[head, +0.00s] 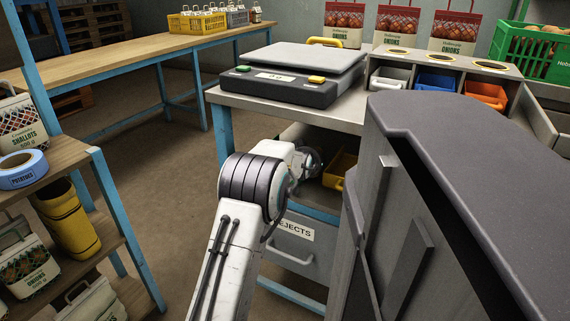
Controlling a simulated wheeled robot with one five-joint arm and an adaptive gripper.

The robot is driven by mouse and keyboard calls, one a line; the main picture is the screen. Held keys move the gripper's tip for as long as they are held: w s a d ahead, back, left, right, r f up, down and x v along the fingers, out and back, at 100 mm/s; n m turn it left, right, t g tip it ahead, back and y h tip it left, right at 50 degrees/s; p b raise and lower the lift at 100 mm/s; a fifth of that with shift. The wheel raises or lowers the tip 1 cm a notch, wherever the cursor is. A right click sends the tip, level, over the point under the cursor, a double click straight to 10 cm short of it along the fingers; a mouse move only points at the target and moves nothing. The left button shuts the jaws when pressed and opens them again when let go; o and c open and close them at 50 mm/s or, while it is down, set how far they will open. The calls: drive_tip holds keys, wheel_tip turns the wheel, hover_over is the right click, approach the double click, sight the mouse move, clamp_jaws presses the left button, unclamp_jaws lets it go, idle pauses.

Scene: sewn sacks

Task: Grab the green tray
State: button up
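I see no tray that is plainly green. The only large green container is a green slatted crate (530,52) at the upper right, cut by the picture edge and filled with onions. Three small bins sit in a row of compartments beside the scale: a white one (388,82), a blue one (435,82) and an orange one (486,95). My arm reaches up from the bottom middle and bends away, left of and well short of the crate.
A scale (290,75) stands on the workbench ahead, with a grey drawer marked REJECTS (300,250) below. A large dark-topped grey unit (480,170) fills the near right. Shelves with sacks (22,268) stand at left. Open floor (165,165) lies between shelves and workbench.

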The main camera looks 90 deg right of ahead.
drive_tip(key=shift+r, duration=0.1)
clamp_jaws()
idle(0.4)
